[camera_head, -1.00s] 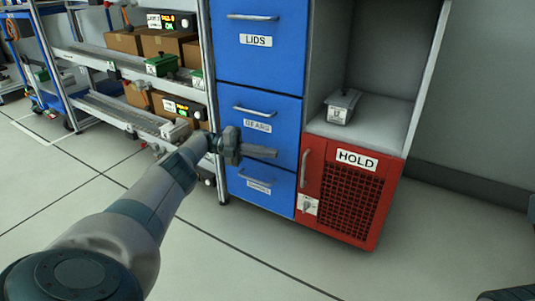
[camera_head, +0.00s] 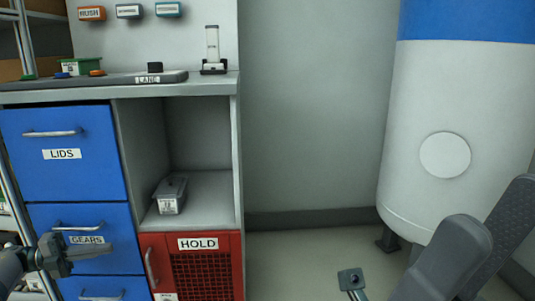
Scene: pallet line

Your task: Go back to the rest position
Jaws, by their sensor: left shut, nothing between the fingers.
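My left gripper (camera_head: 98,250) is at the lower left of the head view, with its fingers together and nothing between them. It appears in front of the blue GEARS drawer (camera_head: 118,262); I cannot tell whether it touches the drawer. Only the end of the left arm shows, cut off by the left edge. My right gripper is not in view.
A blue LIDS drawer (camera_head: 95,178) and a red HOLD door (camera_head: 165,246) are shut. The counter (camera_head: 205,84) holds a LANE tray (camera_head: 125,80). A white-and-blue tank (camera_head: 425,110) stands right, behind dark grey padded shapes (camera_head: 450,255).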

